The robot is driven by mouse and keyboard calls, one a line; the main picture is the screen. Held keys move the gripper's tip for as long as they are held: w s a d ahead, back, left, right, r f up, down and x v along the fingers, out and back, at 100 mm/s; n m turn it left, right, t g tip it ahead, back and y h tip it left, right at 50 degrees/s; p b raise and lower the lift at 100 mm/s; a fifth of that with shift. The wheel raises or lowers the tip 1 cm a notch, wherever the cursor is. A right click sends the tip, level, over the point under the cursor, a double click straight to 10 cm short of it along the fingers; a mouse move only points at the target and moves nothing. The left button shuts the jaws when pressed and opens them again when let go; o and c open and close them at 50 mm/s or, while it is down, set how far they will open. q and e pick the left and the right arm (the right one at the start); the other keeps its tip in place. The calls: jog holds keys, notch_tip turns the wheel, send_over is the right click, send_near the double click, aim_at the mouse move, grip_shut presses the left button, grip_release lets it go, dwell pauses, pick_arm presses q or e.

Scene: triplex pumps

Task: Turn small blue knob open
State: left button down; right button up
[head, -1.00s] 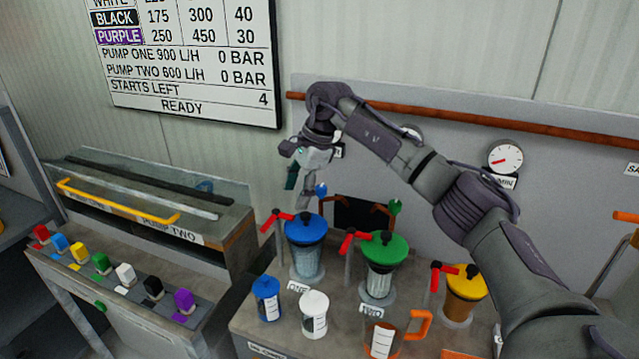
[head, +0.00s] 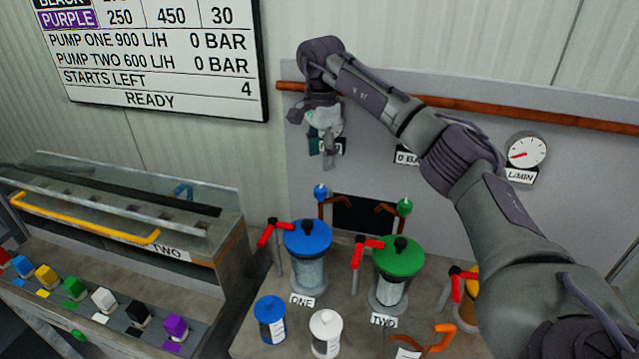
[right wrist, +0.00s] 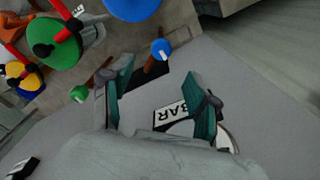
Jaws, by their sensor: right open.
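The small blue knob (head: 321,192) sits on a brown pipe at the left of the dark opening in the back panel. In the right wrist view the small blue knob (right wrist: 161,49) shows just beyond the fingertips, roughly between the two fingers. My right gripper (head: 326,158) hangs above the knob, close to the wall panel, apart from it. In the right wrist view my right gripper (right wrist: 160,76) has its teal fingers spread, with nothing held. My left gripper is not in view.
A small green knob (head: 404,207) stands right of the dark opening. Below are the large blue-lidded jar (head: 308,240) and green-lidded jar (head: 399,257), with red handles beside them. A gauge (head: 526,150) is on the panel. A brown rail (head: 560,122) runs behind my right arm.

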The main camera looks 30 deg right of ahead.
send_over(321, 188)
notch_tip(321, 188, down, 4)
jog(key=shift+s+f+p, duration=0.1)
jog(key=shift+p, duration=0.25)
notch_tip(321, 188, down, 4)
jog(key=shift+r+p, duration=0.1)
jog(key=shift+p, duration=0.3)
jog(key=shift+f, duration=0.6)
grip_shut()
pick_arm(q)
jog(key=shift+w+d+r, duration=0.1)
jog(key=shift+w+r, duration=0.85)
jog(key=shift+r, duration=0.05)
